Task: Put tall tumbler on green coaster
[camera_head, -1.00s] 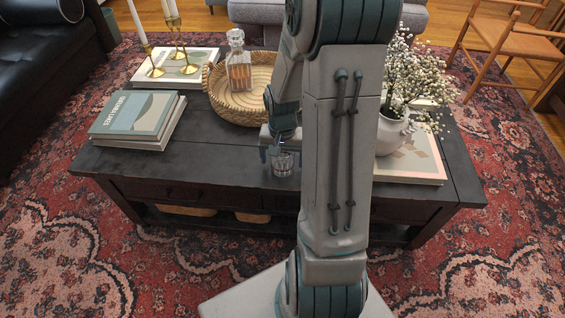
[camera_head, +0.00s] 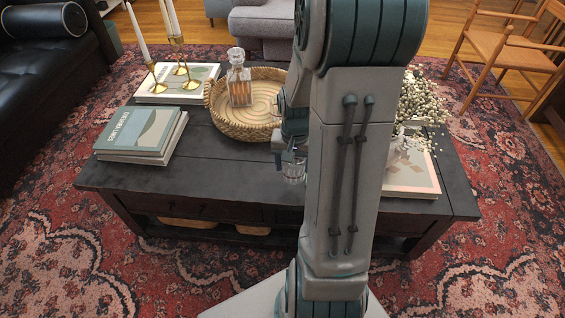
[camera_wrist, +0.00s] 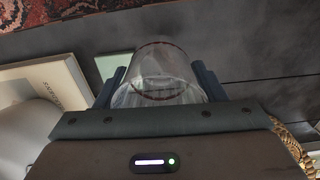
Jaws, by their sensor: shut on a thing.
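The tall tumbler is clear glass. In the head view the tumbler (camera_head: 293,173) hangs below my gripper (camera_head: 290,157) near the table's front edge, partly beside my arm. In the wrist view the tumbler (camera_wrist: 158,80) stands between the two dark fingers of my gripper (camera_wrist: 160,84), which is shut on it. A pale green square, seemingly the green coaster (camera_wrist: 113,66), lies on the dark tabletop just left of and beyond the tumbler in the wrist view. The coaster does not show in the head view, where my arm covers that part of the table.
The dark table (camera_head: 240,180) holds stacked books (camera_head: 143,133), a wicker tray (camera_head: 232,128) with a decanter (camera_head: 239,80), gold candlesticks (camera_head: 180,62), and a white-flower arrangement (camera_head: 420,100) by a flat book (camera_head: 412,175). The front middle is bare.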

